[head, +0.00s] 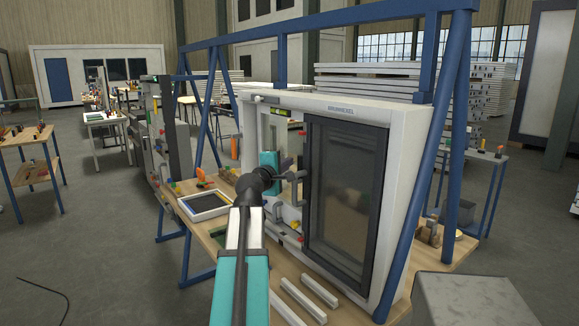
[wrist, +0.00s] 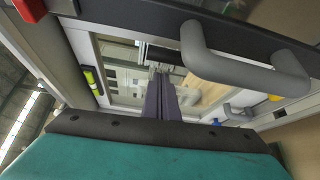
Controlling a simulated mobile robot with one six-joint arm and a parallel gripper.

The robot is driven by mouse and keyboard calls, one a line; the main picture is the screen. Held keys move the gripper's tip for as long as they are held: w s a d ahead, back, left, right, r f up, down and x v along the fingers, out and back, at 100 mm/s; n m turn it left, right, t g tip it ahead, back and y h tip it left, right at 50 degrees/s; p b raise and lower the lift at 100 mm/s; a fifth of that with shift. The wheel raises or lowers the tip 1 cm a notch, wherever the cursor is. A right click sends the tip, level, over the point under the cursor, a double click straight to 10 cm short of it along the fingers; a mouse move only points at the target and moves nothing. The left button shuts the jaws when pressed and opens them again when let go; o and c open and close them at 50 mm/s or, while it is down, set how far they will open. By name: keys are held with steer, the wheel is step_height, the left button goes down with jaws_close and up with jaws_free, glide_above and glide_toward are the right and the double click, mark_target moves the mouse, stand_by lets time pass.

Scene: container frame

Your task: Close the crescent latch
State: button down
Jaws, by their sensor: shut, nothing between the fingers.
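The window unit has a white frame (head: 390,190) and a dark-framed sliding sash (head: 308,170). I cannot make out the crescent latch for certain in either view. A dark part (wrist: 165,56) lies just beyond my fingertips in the wrist view, but I cannot tell whether it is the latch. My gripper (head: 300,176) is at the left edge of the dark sash, partly hidden by my wrist. In the wrist view its dark fingers (wrist: 160,80) are together and empty. A thick grey bar handle (wrist: 240,68) is to the right of the fingers there, apart from them.
Blue frame posts (head: 425,165) stand around the unit. A wooden bench (head: 230,235) bears it, with a small framed panel (head: 204,204) and white bars (head: 305,298). A yellow-green level (wrist: 91,80) is on the frame left of the fingers.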

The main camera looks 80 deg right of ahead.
steer(key=w+b+v, duration=0.1)
steer(key=w+v, duration=0.1)
steer(key=v, duration=0.7)
steer(key=shift+f, duration=0.15)
stand_by(0.5)
stand_by(0.5)
